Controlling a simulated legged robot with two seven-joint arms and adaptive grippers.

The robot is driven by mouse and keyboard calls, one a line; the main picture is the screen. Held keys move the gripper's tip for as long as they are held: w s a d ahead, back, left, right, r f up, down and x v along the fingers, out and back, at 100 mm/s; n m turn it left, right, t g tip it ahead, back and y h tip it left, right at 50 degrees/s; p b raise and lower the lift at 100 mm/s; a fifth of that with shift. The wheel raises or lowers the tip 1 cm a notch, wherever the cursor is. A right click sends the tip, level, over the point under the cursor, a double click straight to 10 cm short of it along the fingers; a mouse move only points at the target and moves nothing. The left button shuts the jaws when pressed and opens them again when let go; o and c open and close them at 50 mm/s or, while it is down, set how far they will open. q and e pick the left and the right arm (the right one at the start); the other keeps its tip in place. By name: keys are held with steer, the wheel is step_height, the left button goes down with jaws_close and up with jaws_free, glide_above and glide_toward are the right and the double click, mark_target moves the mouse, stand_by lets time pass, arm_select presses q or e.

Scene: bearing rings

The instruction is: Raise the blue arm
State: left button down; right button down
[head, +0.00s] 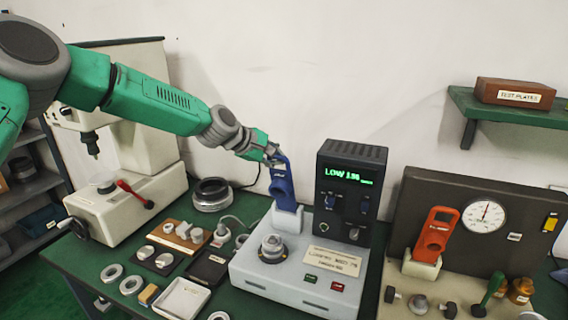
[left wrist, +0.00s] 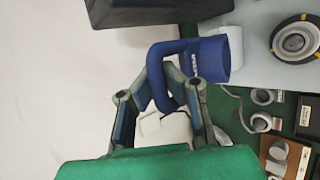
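The blue arm (head: 284,186) stands upright in a white holder at the back of the grey and white tester base (head: 300,270), left of the dark display box. My left gripper (head: 273,157) is at its top. In the left wrist view, the fingers of my left gripper (left wrist: 168,82) lie on either side of the looped handle of the blue arm (left wrist: 210,60). The pictures do not make clear whether both fingers press on it. The lower part of the blue arm is hidden in the holder. My right gripper is not in view.
The display box (head: 350,190) reads "LOW" in green. A bearing ring (head: 272,248) sits on the tester base. A red arm (head: 436,232) and dial gauge (head: 484,216) are at right. A white press (head: 125,190) and loose rings are at left.

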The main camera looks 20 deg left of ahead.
arm_select(q)
steer(key=shift+w+a+r, duration=0.2)
steer(key=shift+w+r, duration=0.4)
steer(key=shift+w, duration=0.05)
steer(key=c, duration=1.6)
jaws_free()
steer(key=shift+r, duration=0.1)
steer(key=shift+o, duration=0.2)
steer(key=shift+s+a, duration=0.15)
steer(key=shift+s, duration=0.2)
steer(key=shift+a+f, duration=0.1)
steer(key=shift+f, duration=0.15)
steer(key=v, duration=1.2)
steer(key=shift+w+r, duration=0.1)
steer(key=shift+r, duration=0.1)
